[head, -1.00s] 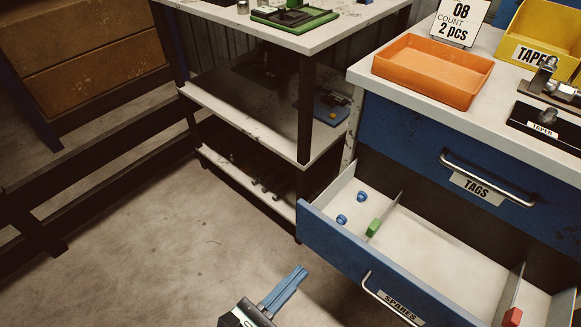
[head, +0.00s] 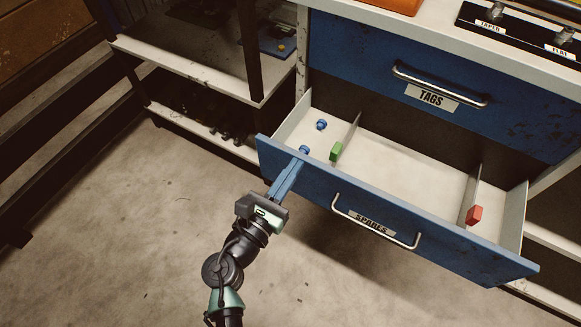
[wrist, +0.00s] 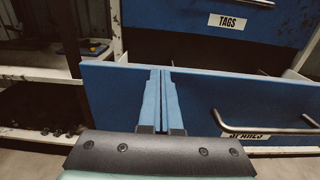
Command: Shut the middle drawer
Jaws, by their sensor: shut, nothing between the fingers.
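In the wrist view the fingers (wrist: 160,80) overlap the blue front (wrist: 112,105).
Inside the drawer are blue round parts (head: 321,125), a green block (head: 337,151) and a red block (head: 474,215), between dividers. The TAGS drawer (head: 400,75) above is closed. A shelf unit (head: 190,65) stands left. The floor (head: 120,240) in front is clear.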

